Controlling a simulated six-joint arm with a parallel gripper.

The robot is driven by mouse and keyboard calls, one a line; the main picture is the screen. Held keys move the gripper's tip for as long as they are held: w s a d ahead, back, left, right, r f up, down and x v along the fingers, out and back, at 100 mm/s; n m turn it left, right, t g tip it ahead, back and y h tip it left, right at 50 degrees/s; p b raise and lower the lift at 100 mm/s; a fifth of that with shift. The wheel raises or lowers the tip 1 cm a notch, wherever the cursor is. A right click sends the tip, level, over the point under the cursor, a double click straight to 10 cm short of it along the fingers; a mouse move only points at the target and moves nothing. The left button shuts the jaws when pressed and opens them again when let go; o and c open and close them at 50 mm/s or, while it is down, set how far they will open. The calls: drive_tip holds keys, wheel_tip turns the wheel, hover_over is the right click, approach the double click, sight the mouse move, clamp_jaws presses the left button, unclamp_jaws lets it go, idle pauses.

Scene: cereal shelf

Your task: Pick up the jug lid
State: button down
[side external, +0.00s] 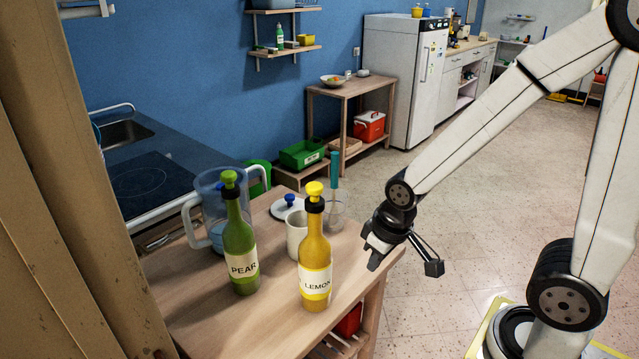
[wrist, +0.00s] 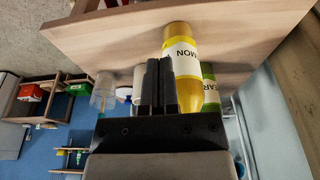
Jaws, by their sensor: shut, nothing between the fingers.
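The jug lid is a white disc with a blue knob (side external: 287,207); it lies on the wooden table (side external: 205,325), behind the white mug (side external: 296,238). In the wrist view a small part of the lid (wrist: 123,94) shows left of my fingers, partly hidden by the mug. The clear bluish jug with white handles (side external: 207,182) stands left of the lid, behind the green bottle. My gripper (side external: 372,263) is shut and empty near the table's right edge, apart from the lid. In the wrist view its fingertips (wrist: 159,62) point toward the table beside the yellow bottle.
The yellow LEMON bottle (side external: 316,255) and green PEAR bottle (side external: 239,250) stand upright at the front. A teal-handled utensil (side external: 334,170) stands right of the lid, behind the mug. The front right tabletop is clear. A brown panel (side external: 75,180) borders the left.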

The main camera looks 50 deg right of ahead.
drive_tip(key=shift+c, duration=0.7)
unclamp_jaws()
drive_tip(key=w+d+f+t, duration=0.1)
drive_tip(key=w+d, duration=0.5)
drive_tip(key=w, duration=0.6)
drive_tip(key=w+d+f+m+t, duration=0.1)
drive_tip(key=w+d+f, duration=0.2)
drive_tip(key=w, duration=1)
drive_tip(key=w+d+f+m+t+h, duration=0.1)
drive_tip(key=w+d+f, duration=0.2)
drive_tip(key=w+d, duration=0.5)
drive_tip(key=shift+w+d+t, duration=0.35)
drive_tip(key=shift+w+t, duration=0.05)
drive_tip(key=shift+w, duration=1.95)
